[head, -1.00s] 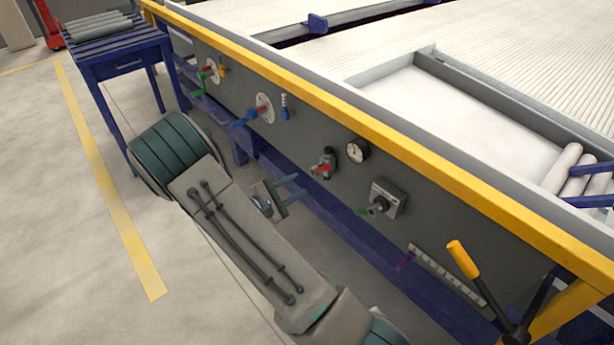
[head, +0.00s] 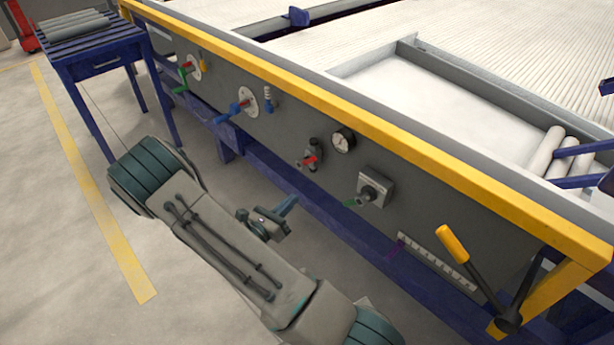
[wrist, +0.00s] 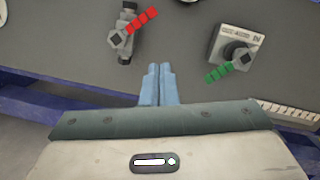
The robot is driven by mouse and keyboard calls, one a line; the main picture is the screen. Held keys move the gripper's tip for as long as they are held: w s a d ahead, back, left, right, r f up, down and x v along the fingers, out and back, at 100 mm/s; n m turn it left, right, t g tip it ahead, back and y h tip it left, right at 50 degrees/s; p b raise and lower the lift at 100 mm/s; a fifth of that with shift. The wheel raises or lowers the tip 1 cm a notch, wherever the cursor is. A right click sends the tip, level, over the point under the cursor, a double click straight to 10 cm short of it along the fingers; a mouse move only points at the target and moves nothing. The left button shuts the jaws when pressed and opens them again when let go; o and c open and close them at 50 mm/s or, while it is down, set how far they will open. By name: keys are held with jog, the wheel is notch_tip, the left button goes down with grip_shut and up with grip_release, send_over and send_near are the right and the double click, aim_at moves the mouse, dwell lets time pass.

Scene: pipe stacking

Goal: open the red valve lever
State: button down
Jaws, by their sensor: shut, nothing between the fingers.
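The red valve lever (head: 309,161) sits on a dark valve body on the grey side panel, below a round gauge. In the wrist view the red lever (wrist: 142,20) slants up and to the right from its pivot on the valve body (wrist: 124,45). My gripper (head: 291,200) is in front of the panel, below and left of the lever in the head view. Its blue fingers (wrist: 158,68) are together and empty in the wrist view. They point toward the panel, below and right of the red lever, apart from it.
Blue (head: 236,109) and green (head: 184,79) handles are farther left. A black lever with a yellow grip (head: 453,244) stands at right. A blue rail (head: 330,208) runs below the panel.

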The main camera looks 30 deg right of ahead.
aim_at(306, 162)
jog(key=w+d+r+n+t+b, duration=0.1)
jog(key=w+d+r+n+b, duration=0.1)
jog(key=w+d+n, duration=0.3)
jog(key=shift+d+r+n+t+b, duration=0.4)
jog(key=shift+d+n+b, duration=0.4)
jog(key=shift+d, duration=1)
jog(key=shift+a+r+p, duration=0.1)
jog(key=shift+p, duration=0.4)
